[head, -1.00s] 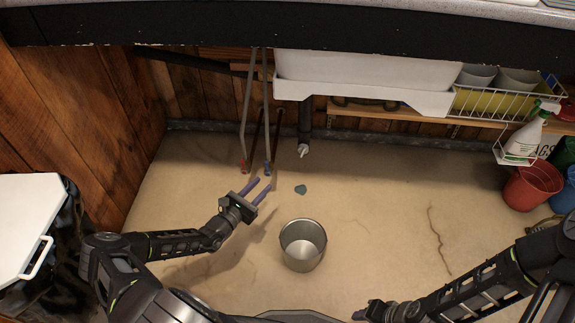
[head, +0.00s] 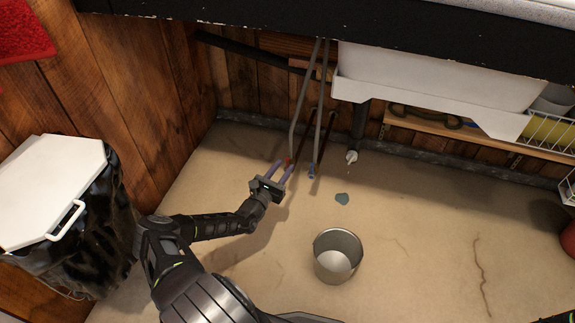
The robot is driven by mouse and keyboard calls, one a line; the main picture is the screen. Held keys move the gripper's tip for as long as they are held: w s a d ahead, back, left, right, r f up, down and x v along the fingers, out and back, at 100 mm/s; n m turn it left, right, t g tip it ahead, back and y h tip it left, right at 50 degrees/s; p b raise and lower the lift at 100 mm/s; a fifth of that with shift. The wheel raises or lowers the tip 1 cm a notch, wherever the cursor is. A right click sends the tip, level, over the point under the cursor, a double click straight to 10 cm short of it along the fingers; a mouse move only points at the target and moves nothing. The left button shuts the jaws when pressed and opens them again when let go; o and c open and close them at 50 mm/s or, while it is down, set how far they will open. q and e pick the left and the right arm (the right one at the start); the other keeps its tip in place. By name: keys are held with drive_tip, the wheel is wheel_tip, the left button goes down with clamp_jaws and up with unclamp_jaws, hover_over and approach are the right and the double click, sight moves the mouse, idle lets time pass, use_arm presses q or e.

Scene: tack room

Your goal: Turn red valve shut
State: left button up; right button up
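The red valve (head: 289,160) is a small red handle low on the left grey pipe under the sink, near the back wall. My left gripper (head: 283,169) has its two purple fingers apart, pointing at the red valve. The fingertips are at or very close to the valve, one on each side of it as seen from above; I cannot tell whether they touch it. A blue valve (head: 311,171) sits on the pipe just to the right. My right gripper is out of view.
A metal bucket (head: 338,256) stands on the floor right of my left arm. A white-lidded bin (head: 52,190) is at left. The sink counter (head: 300,30) overhangs the pipes.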

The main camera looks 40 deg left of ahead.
sight(287, 162)
use_arm(q)
drive_tip(key=w, duration=0.2)
drive_tip(key=w+b, duration=0.1)
drive_tip(key=shift+w+a, duration=0.15)
drive_tip(key=shift+a, duration=0.15)
drive_tip(key=shift+c, duration=0.3)
clamp_jaws()
idle(0.9)
